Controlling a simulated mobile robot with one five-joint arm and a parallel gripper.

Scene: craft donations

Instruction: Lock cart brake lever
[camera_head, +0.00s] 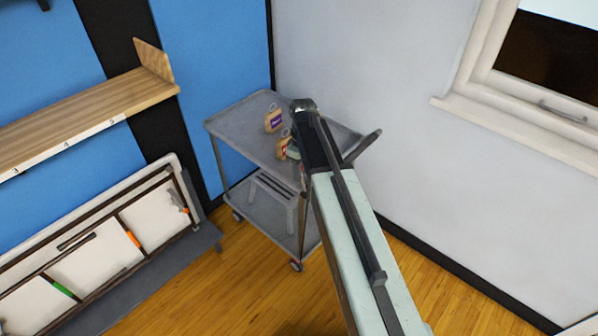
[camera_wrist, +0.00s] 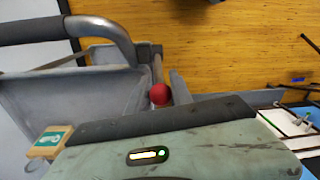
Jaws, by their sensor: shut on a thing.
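The grey two-tier cart (camera_head: 235,128) stands in the corner against the blue and white walls. Its tray and curved push handle (camera_wrist: 105,25) also show in the wrist view. A round red knob (camera_wrist: 160,95), which looks like the end of the brake lever, is at the cart's edge in the wrist view. My gripper (camera_wrist: 167,82) is shut on the knob, with a grey finger on either side of it. The lever's shaft is mostly hidden. In the head view my arm covers the cart's right side, and the lever cannot be made out there.
Small tagged packages (camera_head: 273,120) lie on the cart's top tray. A grey stool-like thing (camera_head: 270,190) is on its lower shelf. A wooden wall shelf (camera_head: 90,115) and a divided white rack (camera_head: 100,265) are at left. Wooden floor (camera_head: 220,290) is clear in front.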

